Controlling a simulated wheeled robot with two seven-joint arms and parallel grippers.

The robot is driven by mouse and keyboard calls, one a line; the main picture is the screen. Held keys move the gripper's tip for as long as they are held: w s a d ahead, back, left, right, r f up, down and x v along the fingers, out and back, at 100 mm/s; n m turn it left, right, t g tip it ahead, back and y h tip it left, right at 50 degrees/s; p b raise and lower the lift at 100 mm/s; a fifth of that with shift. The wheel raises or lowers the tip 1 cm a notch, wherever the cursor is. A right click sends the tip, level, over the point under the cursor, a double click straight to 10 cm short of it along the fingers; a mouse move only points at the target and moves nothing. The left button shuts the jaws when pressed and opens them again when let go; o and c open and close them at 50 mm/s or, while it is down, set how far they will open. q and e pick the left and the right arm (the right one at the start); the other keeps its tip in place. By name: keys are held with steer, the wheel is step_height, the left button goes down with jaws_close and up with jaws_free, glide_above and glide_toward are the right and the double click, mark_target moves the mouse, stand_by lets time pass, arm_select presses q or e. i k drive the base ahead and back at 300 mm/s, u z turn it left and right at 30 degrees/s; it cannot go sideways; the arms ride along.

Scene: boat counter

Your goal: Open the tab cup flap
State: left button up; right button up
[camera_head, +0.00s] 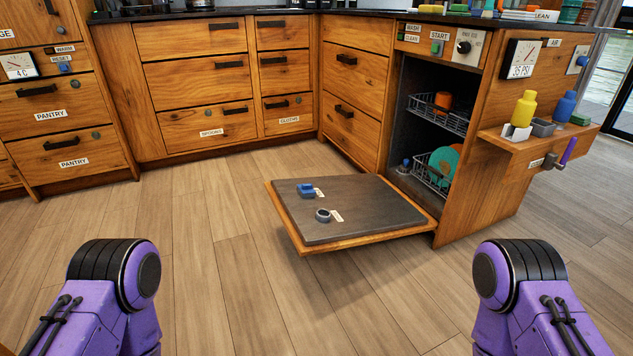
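The dishwasher door (375,205) is folded down and open, with its dark inner face up. On it sit a small blue part (306,190) and, nearer to me, a small round grey part (322,215), each beside a white label too small to read. One of these may be the tab cup; I cannot tell which, nor whether a flap on it is open or shut. My left and right arms show only as purple links at the lower left and lower right. Neither gripper is in view.
Inside the dishwasher, an upper rack (440,116) holds an orange cup (443,100) and a lower rack holds a teal plate (440,165). A side shelf (540,146) carries a yellow bottle (523,109) and a blue bottle (564,107). Floor (220,220) before the door is clear.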

mark_target(305, 188)
steer(key=z, duration=0.3)
steer(key=i, duration=1.25)
steer(key=z, duration=0.15)
